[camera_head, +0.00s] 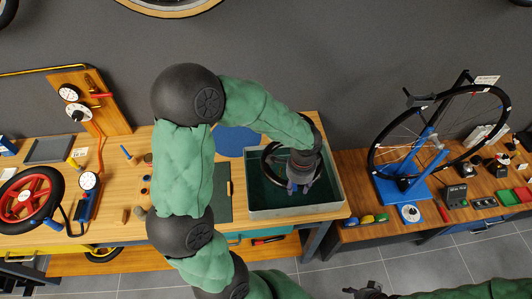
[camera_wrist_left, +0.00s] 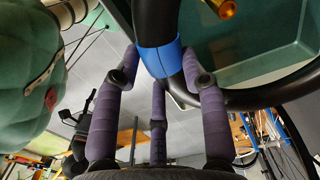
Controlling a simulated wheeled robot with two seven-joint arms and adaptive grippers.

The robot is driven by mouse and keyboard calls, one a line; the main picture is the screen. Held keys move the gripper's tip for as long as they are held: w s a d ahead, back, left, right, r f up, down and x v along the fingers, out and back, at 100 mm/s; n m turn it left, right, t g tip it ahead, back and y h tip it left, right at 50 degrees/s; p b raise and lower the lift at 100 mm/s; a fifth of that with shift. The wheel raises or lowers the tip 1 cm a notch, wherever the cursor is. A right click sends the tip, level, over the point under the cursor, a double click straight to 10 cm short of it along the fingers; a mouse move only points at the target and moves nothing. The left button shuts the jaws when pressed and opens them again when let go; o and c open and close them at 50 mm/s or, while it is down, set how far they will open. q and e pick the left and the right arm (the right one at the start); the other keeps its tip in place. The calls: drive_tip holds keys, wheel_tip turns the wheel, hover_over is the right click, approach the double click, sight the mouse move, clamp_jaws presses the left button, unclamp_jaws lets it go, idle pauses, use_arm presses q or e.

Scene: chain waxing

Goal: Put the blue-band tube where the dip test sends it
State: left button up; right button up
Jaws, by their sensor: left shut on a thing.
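The blue-band tube (camera_wrist_left: 160,58) is a black ring with a blue band and a brass valve (camera_wrist_left: 228,8) in the left wrist view. In the head view its dark ring (camera_head: 268,162) shows over or in the teal water tank (camera_head: 292,212); I cannot tell whether it touches the water. My left gripper (camera_head: 298,188) is over the tank, its purple fingers (camera_wrist_left: 158,85) shut on the tube around the blue band. The hand hides part of the ring.
A blue round mat (camera_head: 237,141) and a dark green mat (camera_head: 223,200) lie left of the tank. A red-rimmed wheel (camera_head: 25,196) lies far left. A blue truing stand (camera_head: 402,188) with a wheel stands right, near several coloured small items.

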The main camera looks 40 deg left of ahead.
use_arm(q)
drive_tip(key=s+a+f+n, duration=0.1)
drive_tip(key=s+a+n, duration=0.15)
drive_tip(key=a, duration=0.55)
drive_tip(key=s+a+f+n, duration=0.15)
drive_tip(key=s+a, duration=0.25)
drive_tip(key=a, duration=0.4)
drive_tip(key=w+a+p, duration=0.2)
drive_tip(key=w+a, duration=1)
drive_tip(key=a, duration=0.3)
drive_tip(key=shift+n, duration=0.3)
wheel_tip(320, 180, down, 5)
drive_tip(key=shift+w+r, duration=0.1)
wheel_tip(320, 180, down, 6)
drive_tip(key=shift+r, duration=0.15)
drive_tip(key=shift+w+a, duration=0.15)
drive_tip(key=shift+f, duration=0.2)
drive_tip(key=o, duration=1.3)
drive_tip(key=shift+f, duration=0.1)
